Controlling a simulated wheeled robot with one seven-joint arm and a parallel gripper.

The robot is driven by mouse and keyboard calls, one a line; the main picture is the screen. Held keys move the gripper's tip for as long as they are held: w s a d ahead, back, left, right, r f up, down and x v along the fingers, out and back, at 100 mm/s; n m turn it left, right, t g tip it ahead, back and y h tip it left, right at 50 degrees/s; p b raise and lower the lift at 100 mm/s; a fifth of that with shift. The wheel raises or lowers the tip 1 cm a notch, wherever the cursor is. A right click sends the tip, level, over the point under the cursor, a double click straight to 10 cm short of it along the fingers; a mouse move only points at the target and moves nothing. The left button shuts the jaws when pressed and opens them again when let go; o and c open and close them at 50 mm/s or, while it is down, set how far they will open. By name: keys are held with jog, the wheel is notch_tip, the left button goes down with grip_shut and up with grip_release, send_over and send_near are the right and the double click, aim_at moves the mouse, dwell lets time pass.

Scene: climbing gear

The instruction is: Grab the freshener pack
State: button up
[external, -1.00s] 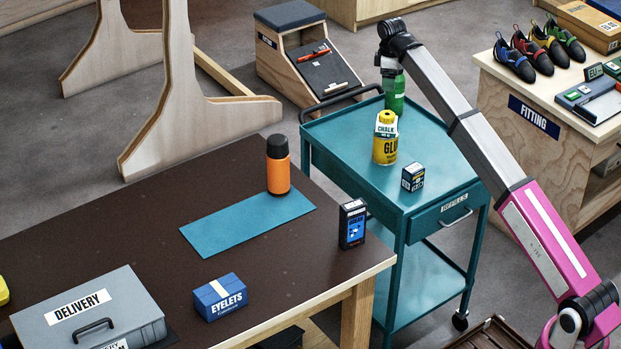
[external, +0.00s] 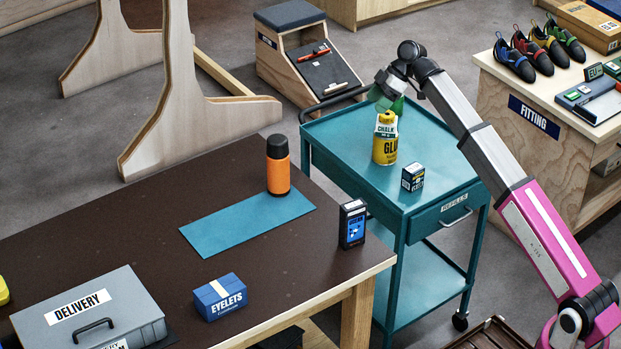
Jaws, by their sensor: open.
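No label I can read says freshener. Two small packs could be it, and I cannot tell which. A dark box with a blue front (external: 352,224) stands upright near the right edge of the brown table (external: 120,225). My gripper (external: 385,101) is over the far part of the cart, just above and behind the yellow can. It looks green and tilted. It is open, apart from both boxes; its fingertips are hard to make out.
On the table are an orange bottle (external: 278,168), a blue mat (external: 245,222), a blue eyelets box (external: 220,297) and a grey delivery case (external: 90,310). The cart's right side is clear.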

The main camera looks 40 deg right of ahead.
jog(key=s+a+r+n+y, duration=0.2)
jog(key=s+a+y, duration=0.25)
jog(key=s, duration=0.35)
jog(key=s+a+r+n+y, duration=0.1)
jog(key=s+a+r+y, duration=0.1)
jog(key=s+a+y, duration=0.5)
send_near(343, 213)
jog(key=shift+h, duration=0.45)
jog(key=shift+w+a+r, duration=0.1)
jog(key=shift+w+a, duration=0.1)
jog(key=shift+a, duration=1.45)
jog(key=shift+w+a+r, duration=0.1)
jog(key=shift+w+a, duration=0.1)
jog(key=shift+a, duration=1.4)
jog(key=shift+c, duration=0.3)
grip_shut()
jog(key=shift+r, duration=0.15)
